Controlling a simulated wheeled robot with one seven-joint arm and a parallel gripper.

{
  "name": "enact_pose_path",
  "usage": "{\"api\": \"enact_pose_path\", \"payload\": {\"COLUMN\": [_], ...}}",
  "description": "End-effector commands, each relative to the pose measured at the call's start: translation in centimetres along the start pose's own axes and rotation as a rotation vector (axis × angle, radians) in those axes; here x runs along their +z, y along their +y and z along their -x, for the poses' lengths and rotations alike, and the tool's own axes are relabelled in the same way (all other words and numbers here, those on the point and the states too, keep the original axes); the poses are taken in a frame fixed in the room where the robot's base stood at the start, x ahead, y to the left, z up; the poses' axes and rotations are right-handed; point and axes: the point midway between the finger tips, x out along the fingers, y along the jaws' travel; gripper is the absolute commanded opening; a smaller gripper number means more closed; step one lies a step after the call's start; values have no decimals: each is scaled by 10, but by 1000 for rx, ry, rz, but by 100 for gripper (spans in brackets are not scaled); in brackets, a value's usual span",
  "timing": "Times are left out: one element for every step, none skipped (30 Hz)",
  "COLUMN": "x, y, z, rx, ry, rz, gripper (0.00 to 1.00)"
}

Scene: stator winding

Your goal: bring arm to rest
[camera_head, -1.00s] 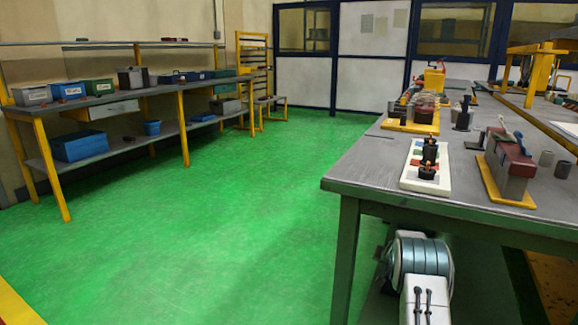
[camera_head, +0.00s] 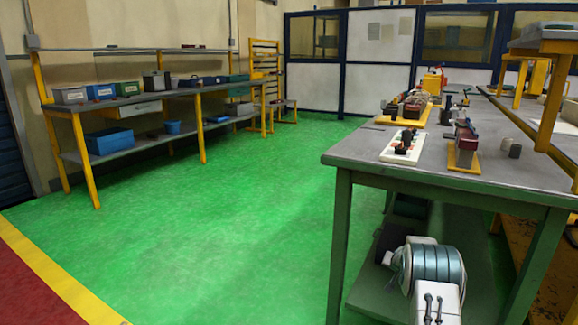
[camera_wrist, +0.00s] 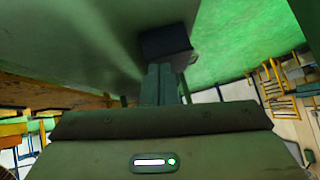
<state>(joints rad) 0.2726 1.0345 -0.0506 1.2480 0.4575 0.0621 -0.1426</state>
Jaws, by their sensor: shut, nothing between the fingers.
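My gripper (camera_wrist: 162,85) shows in the wrist view with its two fingers together and nothing between them. Past the fingertips is a dark block-shaped thing (camera_wrist: 165,41) that I cannot identify; I cannot tell whether the fingers touch it. In the head view my arm is folded low at the bottom right, in front of the workbench (camera_head: 350,160). Its white and grey links show there, but my gripper is out of that view.
The workbench carries a white board (camera_head: 390,150) with dark parts and a yellow-based fixture (camera_head: 464,168). Its legs and lower shelf are close to my arm. A shelf bench (camera_head: 140,90) with boxes stands at the left. The green floor (camera_head: 240,220) between is clear.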

Motion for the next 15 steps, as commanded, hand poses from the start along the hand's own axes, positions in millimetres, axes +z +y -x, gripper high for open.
{"api": "enact_pose_path", "payload": {"x": [-12, -14, -16, -18, -21, -24, -26, -29, -32, -34, -37, -40, -43, -46, -51], "y": [-8, -11, -14, -16, -19, -22, -25, -28, -33, -36, -40, -45, -48, -52, -58], "z": [15, 20, 26, 32, 38, 45, 52, 59, 68, 75, 83, 94, 103, 113, 127], "rx": [-8, -10, -13, -15, -18, -22, -24, -27, -32, -35, -39, -43, -47, -51, -56], "ry": [1, -3, -9, -13, -16, -23, -28, -33, -38, -45, -50, -59, -64, -72, -81], "rz": [5, 8, 11, 14, 17, 21, 24, 27, 31, 35, 40, 46, 51, 55, 62], "gripper": [0, 0, 0, 0, 0, 0, 0, 0, 0, 0, 0, 0, 0, 0, 0]}}
